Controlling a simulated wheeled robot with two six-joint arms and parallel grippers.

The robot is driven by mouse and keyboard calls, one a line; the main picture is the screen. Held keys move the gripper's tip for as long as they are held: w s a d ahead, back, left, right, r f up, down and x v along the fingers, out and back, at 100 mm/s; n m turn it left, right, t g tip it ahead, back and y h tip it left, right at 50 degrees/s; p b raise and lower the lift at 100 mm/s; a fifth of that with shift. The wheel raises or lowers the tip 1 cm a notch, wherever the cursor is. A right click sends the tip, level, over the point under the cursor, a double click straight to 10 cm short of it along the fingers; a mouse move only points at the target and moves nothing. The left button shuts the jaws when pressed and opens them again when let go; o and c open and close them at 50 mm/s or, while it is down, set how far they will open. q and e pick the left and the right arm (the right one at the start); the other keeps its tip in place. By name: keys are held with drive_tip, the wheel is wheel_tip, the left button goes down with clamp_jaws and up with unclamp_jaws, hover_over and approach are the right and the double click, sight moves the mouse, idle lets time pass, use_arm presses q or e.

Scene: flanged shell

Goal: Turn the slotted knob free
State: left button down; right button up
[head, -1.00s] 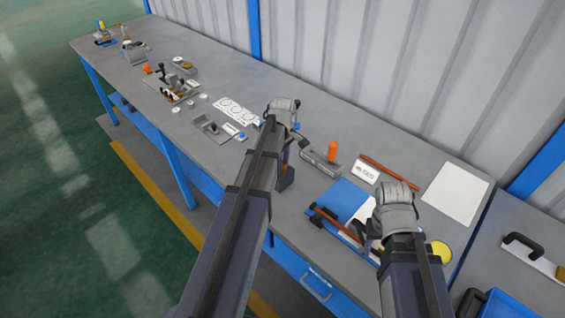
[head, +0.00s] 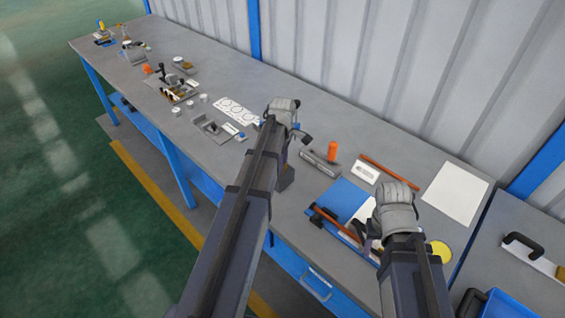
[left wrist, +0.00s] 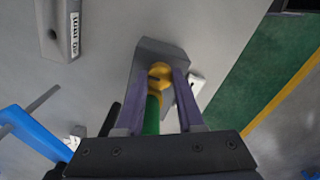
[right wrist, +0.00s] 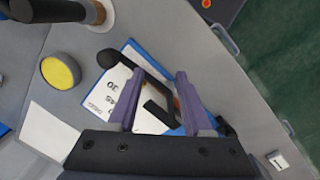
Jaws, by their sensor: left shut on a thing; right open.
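The yellow slotted knob (left wrist: 160,72) shows in the left wrist view against a dark grey block (left wrist: 158,48), with a dark slot across its face. A green cylindrical part (left wrist: 151,118) lies just below it in the picture, between my fingers. My left gripper (left wrist: 160,80) is shut on the knob, one finger on each side. In the head view my left wrist hides the knob.
An orange upright piece (head: 332,150) and a grey bar (head: 320,163) stand right of my left gripper. A red-brown rod (head: 389,170), a white sheet (head: 455,188) and a yellow disc (right wrist: 60,72) lie near my right gripper. Several fixtures line the bench to the left.

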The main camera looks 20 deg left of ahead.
use_arm(q)
drive_tip(key=c, duration=0.5)
unclamp_jaws()
wheel_tip(320, 180, up, 8)
drive_tip(key=p, duration=0.8)
drive_tip(key=shift+f, duration=0.1)
drive_tip(key=s+d+f+m+b, duration=0.1)
drive_tip(key=s+d+m, duration=0.5)
drive_tip(key=d+m, duration=0.1)
drive_tip(key=s+d+f+m+b, duration=0.2)
drive_tip(key=s+d+m, duration=0.4)
drive_tip(key=d+m, duration=0.2)
drive_tip(key=s+d+f+m+y+b, duration=0.1)
drive_tip(key=s+d+m, duration=0.5)
drive_tip(key=d, duration=0.3)
drive_tip(key=shift+s+f+m+b, duration=0.15)
drive_tip(key=shift+s+m+b, duration=0.15)
drive_tip(key=shift+m, duration=0.5)
